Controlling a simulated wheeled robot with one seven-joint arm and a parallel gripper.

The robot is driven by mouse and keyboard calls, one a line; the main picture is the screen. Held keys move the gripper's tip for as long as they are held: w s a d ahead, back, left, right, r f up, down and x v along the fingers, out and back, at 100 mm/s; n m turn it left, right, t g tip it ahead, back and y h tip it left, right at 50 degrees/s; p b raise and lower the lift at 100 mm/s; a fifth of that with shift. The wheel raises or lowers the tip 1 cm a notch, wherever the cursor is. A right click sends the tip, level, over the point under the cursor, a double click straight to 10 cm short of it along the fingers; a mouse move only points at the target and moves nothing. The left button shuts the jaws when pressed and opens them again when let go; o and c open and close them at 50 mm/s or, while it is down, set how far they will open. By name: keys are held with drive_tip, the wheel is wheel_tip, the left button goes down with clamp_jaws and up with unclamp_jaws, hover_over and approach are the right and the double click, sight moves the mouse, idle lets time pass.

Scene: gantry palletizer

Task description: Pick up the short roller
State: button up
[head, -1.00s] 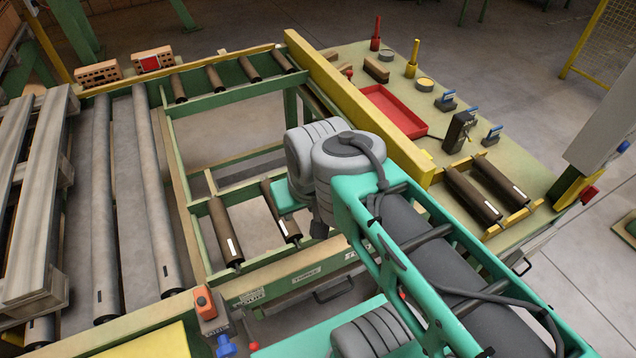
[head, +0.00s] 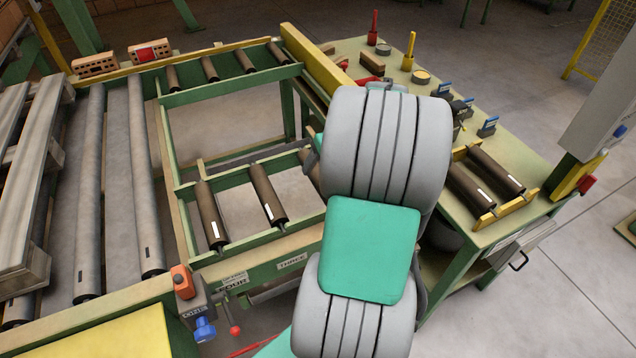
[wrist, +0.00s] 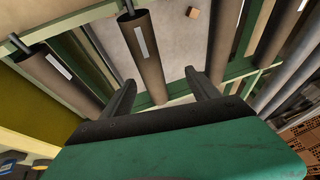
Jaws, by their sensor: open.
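Short brown rollers with white labels lie in the near bay of the green frame: a left one (head: 211,214), a middle one (head: 267,193) and a right one (head: 308,168) partly hidden behind my arm. In the wrist view a labelled short roller (wrist: 146,58) lies ahead of my gripper (wrist: 160,88), its lower end in the gap between the fingers in the picture. Another labelled roller (wrist: 60,76) is to its left. My gripper is open and empty; I cannot tell its height above the rollers. In the head view it is hidden behind my arm.
Two more brown rollers (head: 470,190) rest in a yellow holder on the bench at right. A yellow beam (head: 318,62) runs between frame and bench. Long grey rollers (head: 143,190) and a wooden pallet (head: 30,190) are at left. Several short rollers sit in the far bay.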

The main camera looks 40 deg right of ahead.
drive_tip(key=shift+s+d+f, duration=0.2)
drive_tip(key=shift+d+f, duration=0.2)
drive_tip(key=shift+d, duration=0.1)
drive_tip(key=shift+s+d+f, duration=0.15)
drive_tip(key=shift+d+f, duration=0.2)
drive_tip(key=shift+d, duration=0.15)
drive_tip(key=p+x, duration=0.1)
drive_tip(key=x, duration=0.6)
drive_tip(key=shift+w+f+p, duration=0.1)
drive_tip(key=shift+w+p, duration=0.2)
drive_tip(key=shift+p, duration=0.1)
clamp_jaws()
